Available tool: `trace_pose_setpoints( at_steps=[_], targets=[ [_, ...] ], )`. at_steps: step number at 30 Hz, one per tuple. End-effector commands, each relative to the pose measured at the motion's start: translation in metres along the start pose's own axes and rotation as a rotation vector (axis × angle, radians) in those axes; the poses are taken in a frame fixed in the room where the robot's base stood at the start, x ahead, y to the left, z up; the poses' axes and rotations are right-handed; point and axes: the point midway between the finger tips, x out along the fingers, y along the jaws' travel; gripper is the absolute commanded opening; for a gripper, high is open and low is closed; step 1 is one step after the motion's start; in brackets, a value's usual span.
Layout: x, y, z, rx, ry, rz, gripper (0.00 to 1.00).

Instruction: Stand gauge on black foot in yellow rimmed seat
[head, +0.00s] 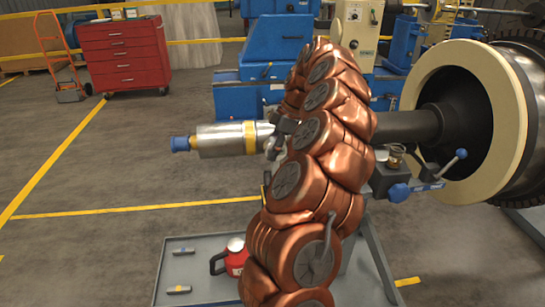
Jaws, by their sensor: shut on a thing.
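My gripper (272,143) is shut on the gauge, right of its yellow band and partly hidden by my copper-coloured arm. The gauge (220,139) is a silver cylinder with a yellow band and a blue end pointing left. It lies roughly level in the air, clear of the floor and tray. I cannot make out its black foot. No yellow rimmed seat can be made out; my arm hides much of the middle of the view.
A grey tray (163,281) below holds a red can (236,258) and small tools. A rotor with a cream ring (425,99) and dark shaft stands right, beside a blue-handled fixture (401,192). A red tool cabinet (124,55) stands back left. Left floor is open.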

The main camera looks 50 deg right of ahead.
Motion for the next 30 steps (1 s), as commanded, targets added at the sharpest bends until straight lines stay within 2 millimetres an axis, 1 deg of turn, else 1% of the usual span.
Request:
trace_pose_setpoints(
  at_steps=[4, 8, 19, 30],
  targets=[
    [-0.002, 0.004, 0.001, -0.002, 0.001, 0.003, 0.0],
    [0.002, 0.003, 0.002, -0.002, 0.001, 0.001, 0.0],
    [0.03, 0.004, 0.014, -0.001, 0.001, 0.002, 0.0],
    [0.034, 0.004, 0.016, -0.001, 0.0, 0.003, 0.0]
  ],
)
